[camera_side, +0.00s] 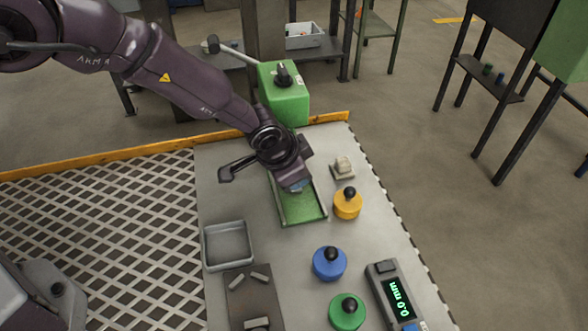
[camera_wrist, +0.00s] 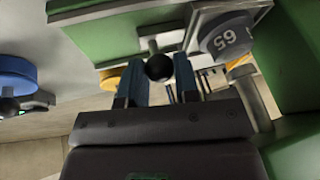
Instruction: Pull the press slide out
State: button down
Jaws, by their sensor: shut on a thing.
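The green press (camera_side: 285,98) stands at the back of the grey worktop with a lever on its top left. A green channel with raised pale side rails (camera_side: 300,208) runs forward from it. My gripper (camera_side: 294,186) is low over this channel and hides much of it. In the wrist view my gripper (camera_wrist: 158,66) has its blue fingers shut on a black ball knob (camera_wrist: 160,68). The knob's short stem leads to a pale grey slide plate (camera_wrist: 182,42). A dark grey round piece marked 65 (camera_wrist: 228,37) sits at that plate.
Yellow (camera_side: 347,206), blue (camera_side: 329,266) and green (camera_side: 347,314) knobbed discs stand to the right. A grey tray (camera_side: 228,245) and a dark plate with several bars (camera_side: 253,300) lie left. A small pale block (camera_side: 342,168) sits right of the channel.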

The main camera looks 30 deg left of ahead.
jog(key=s+d, duration=0.8)
jog(key=shift+s+d, duration=0.1)
jog(key=c, duration=0.9)
grip_release()
jog(key=shift+s+d, duration=0.1)
jog(key=shift+c, duration=0.2)
jog(key=shift+o, duration=0.4)
jog(key=shift+r, duration=0.1)
jog(key=shift+r, duration=0.4)
jog(key=v, duration=1.2)
